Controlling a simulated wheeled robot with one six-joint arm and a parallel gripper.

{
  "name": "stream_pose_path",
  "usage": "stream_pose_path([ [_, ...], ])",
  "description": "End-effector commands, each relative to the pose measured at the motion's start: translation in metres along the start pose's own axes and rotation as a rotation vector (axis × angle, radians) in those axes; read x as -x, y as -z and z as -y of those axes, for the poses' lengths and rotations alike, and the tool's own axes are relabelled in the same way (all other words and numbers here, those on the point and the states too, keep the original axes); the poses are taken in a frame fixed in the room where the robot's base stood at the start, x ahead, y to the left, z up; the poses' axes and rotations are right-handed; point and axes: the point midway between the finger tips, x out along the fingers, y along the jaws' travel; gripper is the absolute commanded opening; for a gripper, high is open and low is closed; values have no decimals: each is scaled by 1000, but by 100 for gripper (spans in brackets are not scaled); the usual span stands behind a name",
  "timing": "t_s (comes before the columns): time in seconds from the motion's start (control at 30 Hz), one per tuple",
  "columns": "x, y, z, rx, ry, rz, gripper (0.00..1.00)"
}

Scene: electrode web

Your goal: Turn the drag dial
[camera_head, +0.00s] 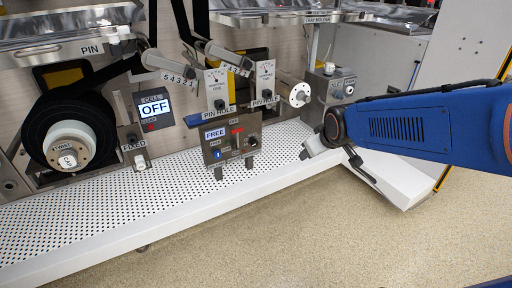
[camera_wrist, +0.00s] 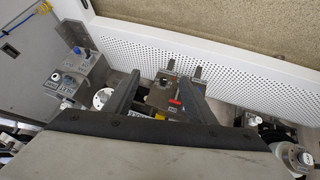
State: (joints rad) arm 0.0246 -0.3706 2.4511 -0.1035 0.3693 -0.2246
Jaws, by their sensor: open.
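A dark control box (camera_head: 231,141) with a lit FREE display, a blue button, a red mark and a black knob (camera_head: 252,141) stands on the white perforated shelf in the head view. Its small lettering is too fine to read, so I cannot tell for sure which knob is the drag dial. In the wrist view my gripper (camera_wrist: 160,66) is open, its two dark fingers apart and empty. The control box (camera_wrist: 160,97) shows between and beyond them, apart from them as far as I can see.
A grey box with a knob (camera_head: 344,87) stands at the right. Two PIN HOLE gauges (camera_head: 215,87) are above the control box. A CELL display reads OFF (camera_head: 154,107). A large black roll (camera_head: 70,140) is at the left. The perforated shelf (camera_head: 120,205) is mostly clear.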

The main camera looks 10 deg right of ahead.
Motion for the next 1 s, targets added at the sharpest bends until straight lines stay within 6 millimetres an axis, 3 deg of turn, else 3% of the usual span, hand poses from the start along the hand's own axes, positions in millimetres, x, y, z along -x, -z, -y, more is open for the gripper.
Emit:
stream_pose_path([
  [0.2,-66,46,-15,117,-28,-94,50],
  [0.5,-156,97,-24,281,-63,-237,50],
  [0.8,-244,127,-22,431,-94,-388,50],
  [1.0,-301,135,-14,519,-114,-492,50],
])
